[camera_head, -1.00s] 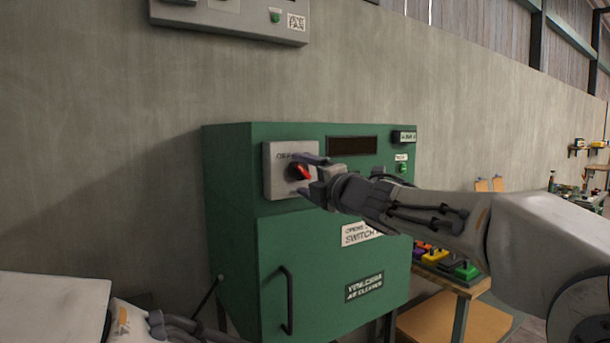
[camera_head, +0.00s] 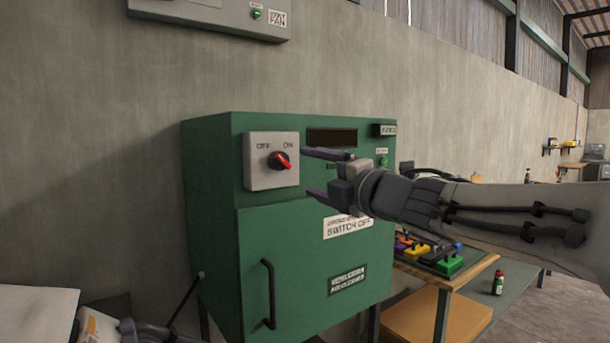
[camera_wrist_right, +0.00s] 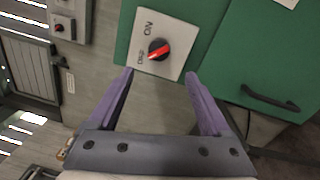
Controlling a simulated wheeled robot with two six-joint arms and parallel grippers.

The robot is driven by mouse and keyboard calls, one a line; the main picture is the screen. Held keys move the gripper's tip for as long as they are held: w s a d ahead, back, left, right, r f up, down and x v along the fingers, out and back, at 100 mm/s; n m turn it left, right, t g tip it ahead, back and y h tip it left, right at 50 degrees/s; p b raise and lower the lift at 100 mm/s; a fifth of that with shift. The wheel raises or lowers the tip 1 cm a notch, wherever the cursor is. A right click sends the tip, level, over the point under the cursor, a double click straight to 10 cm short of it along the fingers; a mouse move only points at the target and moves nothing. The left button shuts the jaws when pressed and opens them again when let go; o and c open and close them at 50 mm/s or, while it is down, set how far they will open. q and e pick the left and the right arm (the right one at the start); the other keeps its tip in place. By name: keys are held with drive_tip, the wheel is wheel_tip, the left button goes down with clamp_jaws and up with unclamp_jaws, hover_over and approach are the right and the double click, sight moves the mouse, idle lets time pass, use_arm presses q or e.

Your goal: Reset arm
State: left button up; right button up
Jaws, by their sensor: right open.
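My right gripper (camera_head: 314,173) is open and empty in the head view, just right of the rotary switch and apart from it. The plate is on the front of a green cabinet (camera_head: 215,220). The right wrist view shows the knob (camera_wrist_right: 158,48) ahead of my open purple fingers (camera_wrist_right: 158,88), with nothing between them.
The cabinet door has a black handle (camera_head: 268,294). A table at the right holds coloured blocks (camera_head: 448,264), with a small bottle (camera_head: 498,283) beside it. A grey box (camera_head: 215,14) hangs on the wall above. The wall left of the cabinet is bare.

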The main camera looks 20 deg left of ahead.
drive_tip(key=shift+s+d, duration=0.1)
drive_tip(key=shift+d, duration=0.05)
drive_tip(key=s+d+f+m+g+h+p, duration=0.1)
drive_tip(key=s+d+f+m+h+p, duration=0.15)
drive_tip(key=d+f+m, duration=0.35)
drive_tip(key=s+d+f+m+g+h+p, duration=0.1)
drive_tip(key=s+f+m+h, duration=0.3)
drive_tip(key=f, duration=0.3)
drive_tip(key=s+d+f+m+g+h+p, duration=0.1)
drive_tip(key=d+f+m+h, duration=0.3)
drive_tip(key=f+m, duration=0.25)
drive_tip(key=s+d+f+m+g+h, duration=0.1)
drive_tip(key=s+d+f+m+g, duration=0.1)
drive_tip(key=s, duration=0.5)
drive_tip(key=s+d+f+m+g+h+p, duration=0.1)
drive_tip(key=s+d+f+m+g, duration=0.1)
drive_tip(key=s+f, duration=0.4)
drive_tip(key=s+d+f+m+g+h+p, duration=0.1)
drive_tip(key=s+d+f+m+g, duration=0.2)
drive_tip(key=s, duration=0.6)
drive_tip(key=shift+d+f+g, duration=0.55)
drive_tip(key=shift+f+g, duration=0.15)
drive_tip(key=shift+g, duration=0.1)
drive_tip(key=shift+s, duration=0.1)
